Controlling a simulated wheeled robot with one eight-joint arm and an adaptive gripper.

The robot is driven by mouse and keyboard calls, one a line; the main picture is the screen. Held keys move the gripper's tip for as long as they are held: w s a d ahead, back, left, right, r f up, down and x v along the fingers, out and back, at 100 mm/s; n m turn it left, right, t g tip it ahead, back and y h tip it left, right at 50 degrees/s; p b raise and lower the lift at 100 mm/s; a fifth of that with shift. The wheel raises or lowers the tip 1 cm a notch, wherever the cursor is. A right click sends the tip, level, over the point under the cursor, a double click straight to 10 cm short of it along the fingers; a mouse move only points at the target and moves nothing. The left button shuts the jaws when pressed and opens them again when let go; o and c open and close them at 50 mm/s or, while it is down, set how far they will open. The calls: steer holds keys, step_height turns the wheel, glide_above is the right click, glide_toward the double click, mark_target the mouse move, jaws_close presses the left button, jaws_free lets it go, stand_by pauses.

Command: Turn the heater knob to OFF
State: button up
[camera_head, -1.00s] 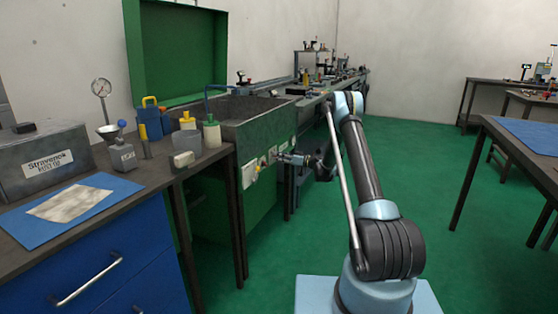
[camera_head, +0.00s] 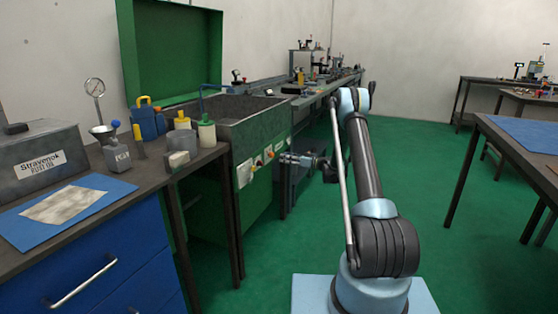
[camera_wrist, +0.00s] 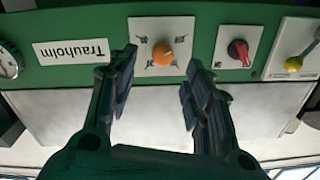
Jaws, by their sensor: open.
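In the wrist view an orange knob (camera_wrist: 162,54) sits on a white plate with small dark marks around it, on a green panel (camera_wrist: 90,22). The marks are too small to read, so its setting cannot be told. My gripper (camera_wrist: 161,66) is open and empty, its two fingers left and right of the orange knob in the picture. Whether they reach its depth I cannot tell. In the head view my gripper (camera_head: 284,158) is close to the front of the green tank (camera_head: 262,202); the knob is not clear there.
A red knob (camera_wrist: 238,53) and a yellow-balled lever (camera_wrist: 293,63) are to the right on the panel; a gauge (camera_wrist: 8,63) and a "Trauholm" label (camera_wrist: 74,51) are to the left. A workbench (camera_head: 208,154) stands left of the tank.

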steer(key=v, duration=0.5)
steer(key=s+r+m+g+h, duration=0.15)
steer(key=s+r+h, duration=0.25)
steer(key=s+r, duration=0.7)
steer(key=s+d+r+m+h, duration=0.35)
steer(key=s+r, duration=0.55)
steer(key=s, duration=0.5)
steer(key=s+d+f+m+g+h, duration=0.1)
steer(key=s+d+m+h, duration=0.2)
steer(key=s, duration=0.8)
steer(key=s+d+g+h, duration=0.15)
steer(key=s+d, duration=0.25)
steer(key=s, duration=0.6)
steer(key=s+d+f+m+h, duration=0.1)
steer(key=s+d+f, duration=0.3)
steer(key=s, duration=0.5)
steer(key=s+d+f+m+h, duration=0.2)
steer(key=s+d+f+h, duration=0.2)
steer(key=s, duration=0.5)
steer(key=shift+s+d+f+t, duration=0.3)
steer(key=shift+d+f, duration=0.4)
steer(key=shift+d, duration=0.25)
